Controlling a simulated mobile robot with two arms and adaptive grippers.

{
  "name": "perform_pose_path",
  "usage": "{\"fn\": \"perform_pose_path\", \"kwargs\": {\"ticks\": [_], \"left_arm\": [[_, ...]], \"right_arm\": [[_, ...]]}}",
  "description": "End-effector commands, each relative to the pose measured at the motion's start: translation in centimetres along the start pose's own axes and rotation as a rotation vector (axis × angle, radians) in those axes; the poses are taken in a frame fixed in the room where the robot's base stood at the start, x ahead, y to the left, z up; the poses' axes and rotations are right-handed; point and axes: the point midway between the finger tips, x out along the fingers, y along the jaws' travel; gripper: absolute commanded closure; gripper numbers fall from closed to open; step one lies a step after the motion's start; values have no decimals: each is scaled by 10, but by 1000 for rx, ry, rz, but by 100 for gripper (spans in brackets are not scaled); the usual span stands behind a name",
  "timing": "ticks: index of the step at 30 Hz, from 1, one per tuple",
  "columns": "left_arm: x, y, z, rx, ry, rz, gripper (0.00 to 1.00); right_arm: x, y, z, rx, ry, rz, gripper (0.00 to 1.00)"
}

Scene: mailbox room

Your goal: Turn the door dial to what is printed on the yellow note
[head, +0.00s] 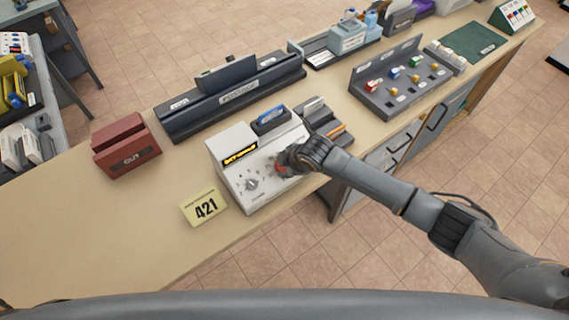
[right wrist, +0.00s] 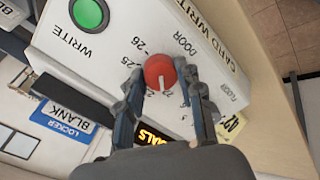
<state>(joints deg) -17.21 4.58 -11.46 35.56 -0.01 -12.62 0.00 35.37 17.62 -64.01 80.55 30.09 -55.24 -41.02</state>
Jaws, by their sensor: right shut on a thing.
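My right gripper (right wrist: 162,82) is shut on the red dial, one finger on each side. A second dial (head: 252,185) sits at the left front. My left gripper is not in view.
A green WRITE button (right wrist: 89,13) and a blue BLANK locker card (right wrist: 64,115) are near the dial. A dark red box (head: 126,146) and a long dark rack (head: 232,97) stand behind. The counter's left part is bare.

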Motion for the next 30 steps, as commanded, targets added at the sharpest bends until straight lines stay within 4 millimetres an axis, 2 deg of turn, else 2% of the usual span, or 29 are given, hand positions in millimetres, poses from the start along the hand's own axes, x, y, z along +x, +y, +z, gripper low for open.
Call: {"fn": "perform_pose_path", "kwargs": {"ticks": [18, 30], "left_arm": [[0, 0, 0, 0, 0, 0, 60], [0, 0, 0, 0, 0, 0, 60]], "right_arm": [[0, -1, 0, -574, -42, 7, 96], [0, -1, 0, -821, -59, 12, 96]]}}
